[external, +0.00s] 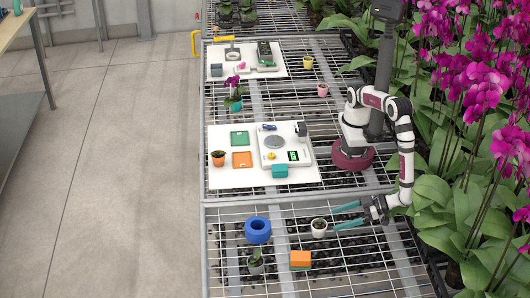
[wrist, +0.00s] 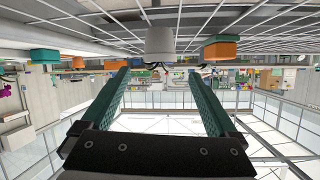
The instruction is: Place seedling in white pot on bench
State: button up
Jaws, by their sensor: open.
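A small white pot (external: 319,231) stands upright on the front mesh bench (external: 228,276) in the external view, with dark fill and a hint of green at its top. My gripper (external: 347,215) is open, with two teal fingers pointing left towards the pot. The fingertips look a short way to the pot's right, and nothing is between them. In the wrist view the scene is upside down. The white pot (wrist: 160,43) shows ahead, between the lines of my open fingers (wrist: 158,72). A grey pot with a green seedling (external: 255,264) stands at the bench's front left.
Behind, a white board (external: 222,180) holds a scale, trays and a terracotta pot (external: 218,158). Purple orchids (external: 490,75) crowd the right side.

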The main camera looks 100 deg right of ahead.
jog(key=shift+s+r, duration=0.2)
jog(key=shift+s, duration=0.1)
jog(key=w+d+r+m+g+h, duration=0.25)
jog(key=w+d+r+g, duration=0.3)
jog(key=d, duration=0.65)
jog(key=w+d+r+m+g+h, duration=0.1)
jog(key=w+d+r+g+h, duration=0.5)
jog(key=d, duration=0.7)
jog(key=s+d+r+g+y, duration=0.2)
jog(key=s+d+r+y, duration=0.3)
jog(key=s+d+y, duration=0.5)
jog(key=shift+s+d+y, duration=0.3)
jog(key=shift+s+y, duration=0.45)
jog(key=shift+s, duration=0.4)
